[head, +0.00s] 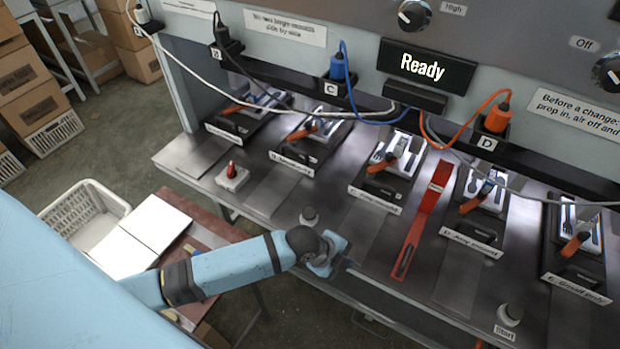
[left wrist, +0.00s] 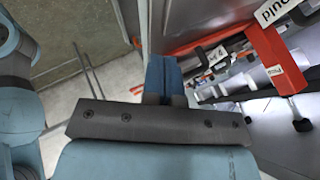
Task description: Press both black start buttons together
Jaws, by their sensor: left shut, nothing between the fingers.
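My right gripper is not in view.
A red bar (head: 422,220) lies across the bench between the buttons. A red switch on a pale block (head: 232,176) stands left of the left button. Several stations with orange-handled clamps line the back, under hanging cables. The "Ready" display (head: 424,66) is lit. A white crate (head: 84,216) stands left.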

